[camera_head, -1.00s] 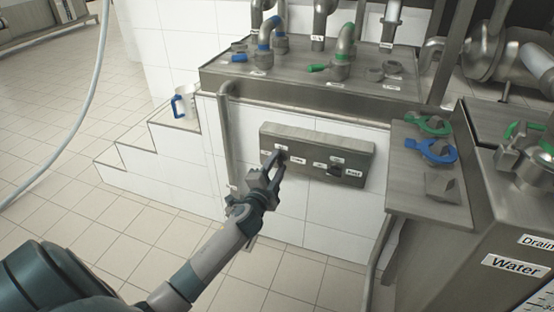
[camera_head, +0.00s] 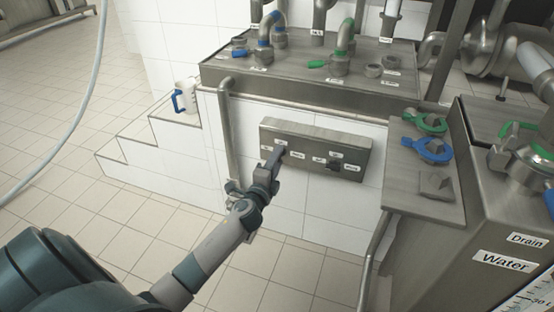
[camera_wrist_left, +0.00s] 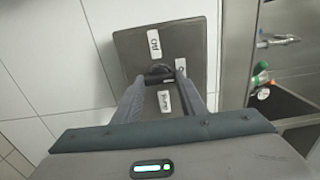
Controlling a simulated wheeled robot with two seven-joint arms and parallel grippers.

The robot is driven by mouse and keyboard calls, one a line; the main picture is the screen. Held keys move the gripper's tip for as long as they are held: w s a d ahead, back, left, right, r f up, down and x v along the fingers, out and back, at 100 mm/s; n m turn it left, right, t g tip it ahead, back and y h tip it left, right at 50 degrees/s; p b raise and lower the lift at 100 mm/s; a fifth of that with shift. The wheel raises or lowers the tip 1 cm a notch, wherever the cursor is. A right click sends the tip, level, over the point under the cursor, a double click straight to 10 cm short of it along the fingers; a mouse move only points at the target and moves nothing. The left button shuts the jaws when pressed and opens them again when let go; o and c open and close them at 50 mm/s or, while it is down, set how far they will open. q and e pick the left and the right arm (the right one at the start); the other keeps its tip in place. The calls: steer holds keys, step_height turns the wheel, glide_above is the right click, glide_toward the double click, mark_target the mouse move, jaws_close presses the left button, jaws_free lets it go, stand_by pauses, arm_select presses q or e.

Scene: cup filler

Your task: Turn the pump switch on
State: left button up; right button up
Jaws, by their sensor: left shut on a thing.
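The grey switch panel (camera_head: 310,135) is fixed on the white tiled wall. My left gripper (camera_head: 274,157) is at the panel's left knob, with its fingertips against the panel. In the left wrist view, both fingers close on the sides of the dark pump switch knob (camera_wrist_left: 160,71), on the panel face (camera_wrist_left: 200,55). Labels surround the knob, and one reads "Pump" (camera_wrist_left: 164,100). The gripper hides most of this knob in the head view. A second dark knob (camera_head: 334,165) on the right of the panel is free. My right gripper is not in view.
A steel counter with pipes and valves (camera_head: 300,85) stands above the panel. A steel ledge (camera_head: 408,180) with green and blue padlock-like pieces is to the right, by the water tank (camera_head: 440,255). A white jug with a blue handle (camera_head: 187,97) stands on tiled steps at left.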

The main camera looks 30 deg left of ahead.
arm_select(q)
steer(key=shift+d, duration=0.1)
steer(key=o, duration=1.1)
steer(key=shift+c, duration=0.2)
steer(key=v, duration=1.7)
steer(key=shift+s+p, duration=0.2)
steer(key=shift+p, duration=0.2)
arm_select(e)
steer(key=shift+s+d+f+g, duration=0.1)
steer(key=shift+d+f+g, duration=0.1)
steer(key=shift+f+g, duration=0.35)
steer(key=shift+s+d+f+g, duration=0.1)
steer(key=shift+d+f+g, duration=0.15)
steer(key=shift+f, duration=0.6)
arm_select(q)
steer(key=shift+f, duration=0.1)
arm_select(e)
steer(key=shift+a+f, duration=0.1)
